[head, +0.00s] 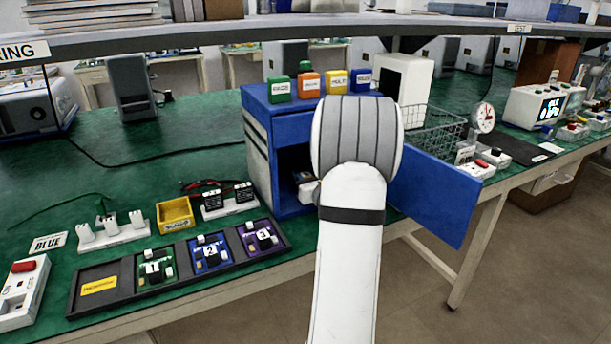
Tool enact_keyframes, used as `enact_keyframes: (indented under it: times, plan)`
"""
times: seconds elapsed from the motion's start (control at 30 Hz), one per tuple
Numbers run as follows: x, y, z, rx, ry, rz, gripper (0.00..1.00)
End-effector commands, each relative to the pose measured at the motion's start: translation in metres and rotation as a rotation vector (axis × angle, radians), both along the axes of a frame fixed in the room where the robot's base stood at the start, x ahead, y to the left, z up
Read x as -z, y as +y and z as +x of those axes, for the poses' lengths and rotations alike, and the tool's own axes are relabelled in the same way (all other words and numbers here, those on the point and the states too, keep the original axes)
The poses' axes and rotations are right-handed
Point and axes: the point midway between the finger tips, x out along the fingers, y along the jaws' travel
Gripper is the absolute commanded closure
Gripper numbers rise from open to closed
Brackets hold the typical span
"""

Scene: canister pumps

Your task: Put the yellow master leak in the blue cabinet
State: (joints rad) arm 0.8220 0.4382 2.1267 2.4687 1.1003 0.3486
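The blue cabinet (258,135) stands on the green bench, its front open and its blue door (435,197) swung out to the right. A yellow canister (336,83) with a white label stands on top, between an orange and a blue one. I cannot tell whether it is the yellow master leak; no other piece is clearly that leak. My arm covers the right part of the cabinet opening. A small whitish part shows in the opening beside my arm; I cannot tell whether it belongs to my gripper. My gripper's fingers and anything in them are hidden.
A dark tray (123,270) with modules numbered 1 to 3 lies at the front. A yellow bin (175,214) and white fixtures stand behind it. A wire basket (432,128) and dial gauge (482,116) stand right. A shelf (240,32) crosses above. The open door juts past the bench edge.

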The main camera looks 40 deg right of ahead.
Motion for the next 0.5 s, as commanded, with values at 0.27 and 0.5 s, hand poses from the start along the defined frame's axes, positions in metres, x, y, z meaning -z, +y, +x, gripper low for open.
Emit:
enact_keyframes:
  times: [0.27,0.5]
  plan:
    - [-0.0005,-0.0003,-0.0003,0.001,0.0,0.0,0.48]
    - [-0.0024,-0.0006,-0.0005,0.001,0.0,0.0,0.48]
